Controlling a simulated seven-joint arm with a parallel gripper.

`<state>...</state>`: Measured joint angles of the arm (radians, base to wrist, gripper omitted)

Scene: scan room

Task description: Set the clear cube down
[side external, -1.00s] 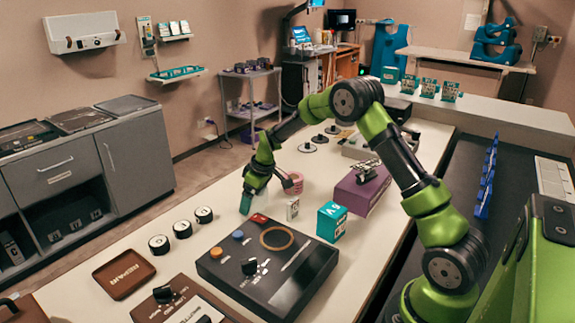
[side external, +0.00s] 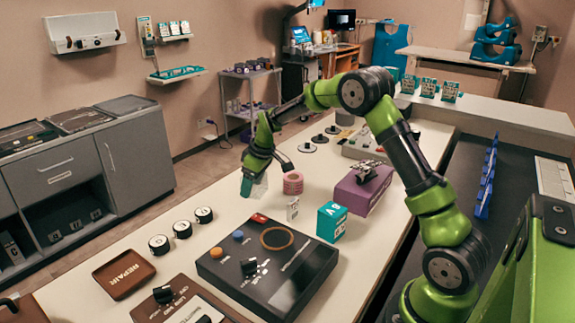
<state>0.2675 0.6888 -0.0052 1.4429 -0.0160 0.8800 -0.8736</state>
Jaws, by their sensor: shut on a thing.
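My gripper (side external: 250,182) is at the middle left of the table in the side external view, pointing down. It is shut on a small pale, clear-looking cube (side external: 258,189), partly hidden by the green fingers. The cube appears to be held above the white tabletop (side external: 215,200), behind the dark control box; the exact gap is hard to judge. A small white card-like block (side external: 292,209) stands on the table to the right of it.
A dark control box (side external: 285,290) with knobs lies in front. A teal cube (side external: 331,222), a purple box (side external: 362,190) and a pink roll (side external: 293,183) stand to the right. Several black-and-white discs (side external: 181,229) and a brown REPAIR tray (side external: 124,272) are at left.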

